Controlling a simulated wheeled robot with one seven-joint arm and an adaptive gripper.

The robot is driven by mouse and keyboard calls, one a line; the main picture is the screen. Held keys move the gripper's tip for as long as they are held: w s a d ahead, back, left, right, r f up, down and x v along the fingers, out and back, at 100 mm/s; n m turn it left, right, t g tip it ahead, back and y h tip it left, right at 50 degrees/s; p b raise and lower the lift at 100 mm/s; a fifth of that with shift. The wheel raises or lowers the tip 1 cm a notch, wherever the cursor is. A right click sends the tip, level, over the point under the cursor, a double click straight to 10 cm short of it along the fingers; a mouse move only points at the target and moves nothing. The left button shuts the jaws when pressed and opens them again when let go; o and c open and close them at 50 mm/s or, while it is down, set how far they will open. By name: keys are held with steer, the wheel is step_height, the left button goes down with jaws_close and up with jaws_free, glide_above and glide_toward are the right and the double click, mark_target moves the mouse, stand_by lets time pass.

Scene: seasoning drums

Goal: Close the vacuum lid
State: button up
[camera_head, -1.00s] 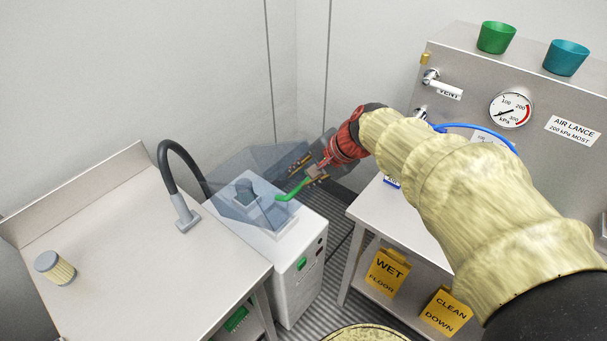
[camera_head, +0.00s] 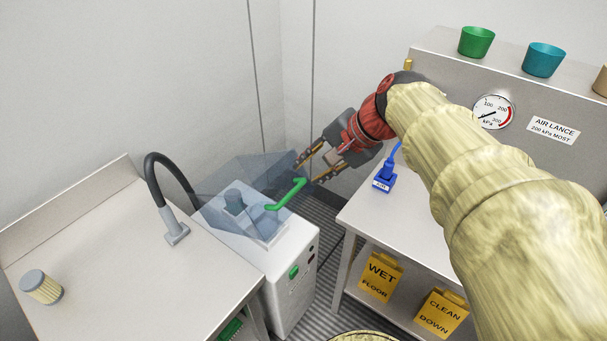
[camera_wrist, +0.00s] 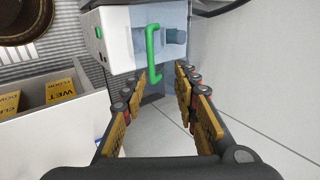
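The vacuum lid (camera_head: 268,172) is a see-through bluish cover on the white vacuum machine (camera_head: 290,262). It appears tilted up, though its exact angle is hard to tell. Its green handle (camera_head: 287,194) sticks out toward my gripper (camera_head: 309,170). In the wrist view the handle (camera_wrist: 152,52) lies ahead of my gripper (camera_wrist: 158,75), just beyond and between the spread fingertips. The fingers are open and empty. A grey cylindrical part (camera_head: 234,200) shows through the lid.
A steel table (camera_head: 110,250) stands left, with a black hose (camera_head: 160,165) and a ribbed filter (camera_head: 41,287). At right are a steel bench (camera_head: 400,212) with a blue AIR tool (camera_head: 384,178), yellow signs (camera_head: 381,275) below, and a gauge panel (camera_head: 455,100).

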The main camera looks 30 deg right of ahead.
steer(key=shift+s+d+r, duration=0.15)
steer(key=shift+s+r, duration=0.2)
steer(key=shift+r, duration=0.2)
steer(key=shift+c, duration=0.6)
